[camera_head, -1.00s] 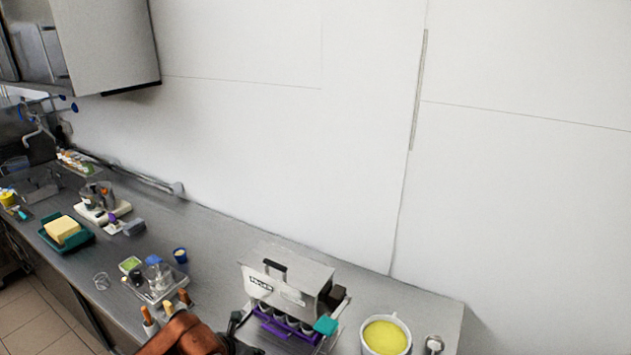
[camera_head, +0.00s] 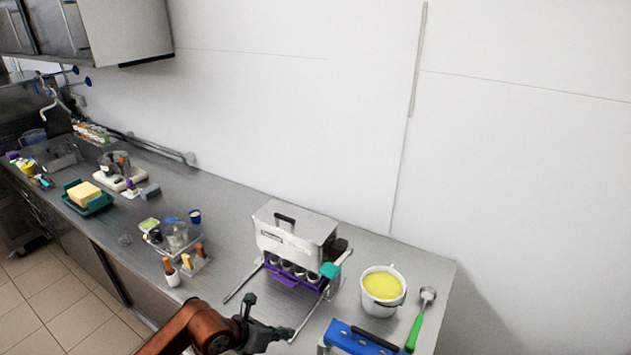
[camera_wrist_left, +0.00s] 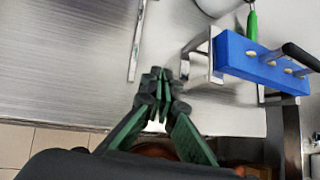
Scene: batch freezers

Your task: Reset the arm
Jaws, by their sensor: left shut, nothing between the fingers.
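My left gripper (camera_head: 283,331) comes in from the bottom of the head view on an orange arm, over the front part of the steel counter. In the left wrist view its green fingers (camera_wrist_left: 159,82) are closed together with nothing between them. It is apart from the things around it. A steel batch freezer (camera_head: 292,233) with a black handle stands on the counter behind it, with a purple holder of cups (camera_head: 292,275) at its front. My right gripper is not in view.
A white bucket of yellow mix (camera_head: 383,286), a green-handled ladle (camera_head: 414,331) and a blue block with a black handle (camera_head: 362,338) are to the right. A rack with wooden-handled tools (camera_head: 186,257) stands left. A teal tray with a yellow block (camera_head: 88,204) is farther left.

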